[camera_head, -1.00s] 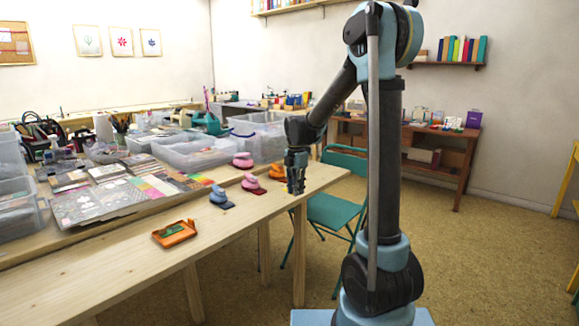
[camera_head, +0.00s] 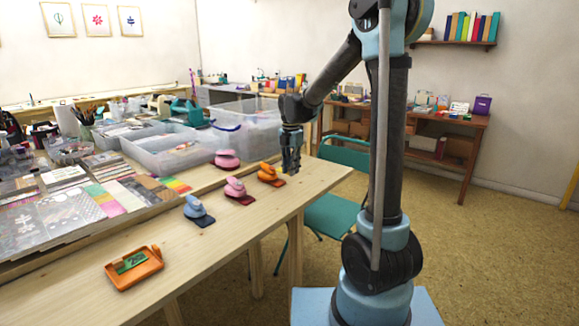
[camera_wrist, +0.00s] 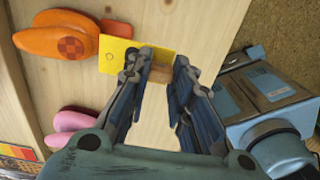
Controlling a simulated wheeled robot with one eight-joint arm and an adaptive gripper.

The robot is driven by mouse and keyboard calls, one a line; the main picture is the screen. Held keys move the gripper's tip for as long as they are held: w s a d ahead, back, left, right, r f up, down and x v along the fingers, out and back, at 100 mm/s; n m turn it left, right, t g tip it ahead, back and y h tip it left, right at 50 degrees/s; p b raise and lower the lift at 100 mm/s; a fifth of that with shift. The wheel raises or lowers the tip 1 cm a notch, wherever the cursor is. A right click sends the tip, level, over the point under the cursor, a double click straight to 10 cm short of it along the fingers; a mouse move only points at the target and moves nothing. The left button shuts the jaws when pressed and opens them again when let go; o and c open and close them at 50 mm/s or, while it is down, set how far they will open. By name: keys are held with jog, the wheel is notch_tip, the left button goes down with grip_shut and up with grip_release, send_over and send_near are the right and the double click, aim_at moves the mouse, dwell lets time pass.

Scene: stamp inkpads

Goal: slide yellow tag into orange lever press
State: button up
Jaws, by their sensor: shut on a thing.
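In the wrist view, the yellow tag (camera_wrist: 118,60) is flat and sticks out to the left from between my fingertips. My gripper (camera_wrist: 162,64) is shut on it, at a small tan part at its right end. The orange lever press (camera_wrist: 58,40) lies just left of the tag. The tag's left edge is right by the press; I cannot tell whether it is inside the slot. In the head view, my gripper (camera_head: 291,168) points down close beside the orange press (camera_head: 268,174) near the table's right edge. The tag is not clear there.
An orange tray with a green piece (camera_head: 134,267) lies at the front. A teal chair (camera_head: 336,217) stands beyond the table's right edge.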

jog(key=shift+a+f, duration=0.1)
jog(key=shift+a, duration=0.05)
jog(key=shift+f, duration=2.8)
jog(key=shift+w+a, duration=1.15)
jog(key=shift+a, duration=0.3)
jog(key=shift+a, duration=0.1)
jog(key=o, duration=0.8)
jog(key=shift+r, duration=0.1)
jog(key=shift+r, duration=3.45)
